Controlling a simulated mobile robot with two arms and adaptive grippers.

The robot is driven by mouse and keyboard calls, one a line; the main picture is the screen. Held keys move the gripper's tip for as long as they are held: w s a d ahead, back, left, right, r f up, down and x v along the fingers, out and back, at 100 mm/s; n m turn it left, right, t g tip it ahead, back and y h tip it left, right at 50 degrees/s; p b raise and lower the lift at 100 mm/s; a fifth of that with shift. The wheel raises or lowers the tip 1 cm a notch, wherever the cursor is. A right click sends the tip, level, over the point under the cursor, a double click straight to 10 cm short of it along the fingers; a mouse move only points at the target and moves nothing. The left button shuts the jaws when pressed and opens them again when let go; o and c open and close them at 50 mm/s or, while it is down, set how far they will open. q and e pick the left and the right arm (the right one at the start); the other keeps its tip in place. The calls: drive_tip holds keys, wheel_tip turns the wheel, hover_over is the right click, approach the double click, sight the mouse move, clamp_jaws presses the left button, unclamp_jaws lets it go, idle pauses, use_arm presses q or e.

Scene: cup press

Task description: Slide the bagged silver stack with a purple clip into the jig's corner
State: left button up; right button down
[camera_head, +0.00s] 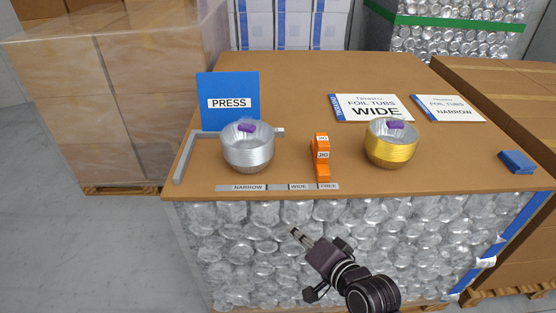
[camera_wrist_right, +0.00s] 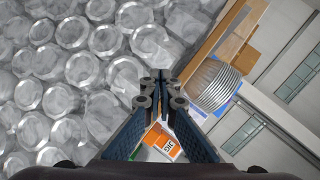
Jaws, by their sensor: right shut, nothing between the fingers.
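The bagged silver stack (camera_head: 248,156) with a purple clip (camera_head: 246,128) on top stands upright on the table, left of its middle. The jig is a grey L-shaped rail; its left arm (camera_head: 186,160) is apart from the stack, and its back arm (camera_head: 279,130) is partly hidden behind the stack. My right gripper (camera_head: 294,232) is shut and empty, in front of the table's front edge and below the stack. The right wrist view shows its closed fingers (camera_wrist_right: 160,80) and the silver stack (camera_wrist_right: 215,86) to their right. My left gripper is not in view.
An orange jig block (camera_head: 321,157) stands right of the silver stack, with a gold stack (camera_head: 392,150) farther right. A blue PRESS board (camera_head: 229,88) stands behind the rail. A label strip (camera_head: 277,187) runs along the front edge. A blue block (camera_head: 517,161) lies far right.

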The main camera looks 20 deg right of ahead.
drive_tip(key=w+d+r+m+t+h, duration=0.2)
drive_tip(key=w+d+r+m+t, duration=0.35)
drive_tip(key=r+m, duration=0.25)
drive_tip(key=p, duration=0.2)
approach(272, 151)
drive_tip(key=shift+g, duration=0.45)
drive_tip(key=w+d, duration=0.3)
drive_tip(key=w, duration=0.1)
drive_tip(key=shift+r, duration=0.3)
drive_tip(key=shift+w+a+p, duration=0.55)
drive_tip(key=shift+w+a, duration=0.25)
drive_tip(key=shift+a, duration=0.15)
drive_tip(key=shift+w+a+f, duration=0.1)
drive_tip(key=shift+w+a, duration=0.25)
drive_tip(key=shift+a, duration=0.15)
drive_tip(key=shift+d, duration=0.1)
